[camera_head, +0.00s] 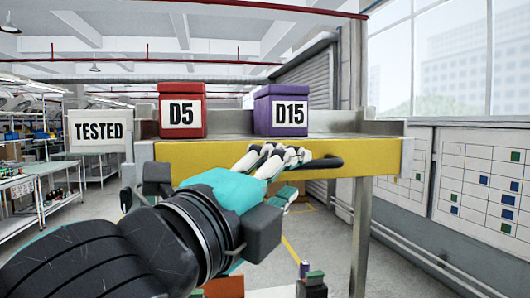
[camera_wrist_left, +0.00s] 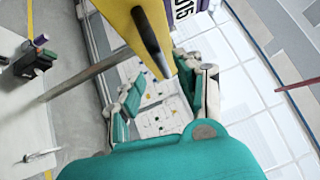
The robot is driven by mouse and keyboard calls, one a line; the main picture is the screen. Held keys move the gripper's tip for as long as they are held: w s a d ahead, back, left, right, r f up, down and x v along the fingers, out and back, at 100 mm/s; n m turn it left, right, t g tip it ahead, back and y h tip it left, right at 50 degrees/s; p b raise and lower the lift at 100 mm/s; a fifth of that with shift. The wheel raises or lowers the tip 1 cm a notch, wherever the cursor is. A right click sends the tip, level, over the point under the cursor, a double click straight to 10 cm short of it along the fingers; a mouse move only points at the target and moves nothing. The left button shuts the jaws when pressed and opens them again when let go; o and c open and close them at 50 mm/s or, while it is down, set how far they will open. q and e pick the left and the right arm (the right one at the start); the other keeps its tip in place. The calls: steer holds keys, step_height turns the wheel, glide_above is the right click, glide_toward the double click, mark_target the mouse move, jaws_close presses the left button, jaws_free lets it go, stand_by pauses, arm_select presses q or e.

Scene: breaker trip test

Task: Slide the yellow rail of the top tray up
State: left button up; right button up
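The top tray (camera_head: 340,122) is a grey metal shelf with a wide yellow rail (camera_head: 210,160) along its front. A black bar handle (camera_head: 325,163) stands out from the rail. The rail (camera_wrist_left: 125,22) and the handle (camera_wrist_left: 152,42) also show in the left wrist view. My left gripper (camera_head: 284,176) is in front of the rail at the handle's left part, which it partly hides. In the left wrist view its fingers (camera_wrist_left: 157,84) are spread, with the handle's end between or just beyond them; contact cannot be told. My right gripper is not in view.
A red D5 box (camera_head: 182,110) and a purple D15 box (camera_head: 281,110) stand on the tray. A white TESTED sign (camera_head: 98,131) is at its left. A grey post (camera_head: 361,235) stands below right. Small red and green items (camera_head: 314,284) show low down.

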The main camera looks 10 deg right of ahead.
arm_select(q)
steer(key=p+x, duration=0.1)
steer(key=x, duration=0.3)
steer(key=shift+w+d+r, duration=0.15)
steer(key=shift+w+r, duration=0.05)
steer(key=shift+w+d, duration=0.25)
steer(key=shift+s+a, duration=0.1)
steer(key=c, duration=0.6)
jaws_close()
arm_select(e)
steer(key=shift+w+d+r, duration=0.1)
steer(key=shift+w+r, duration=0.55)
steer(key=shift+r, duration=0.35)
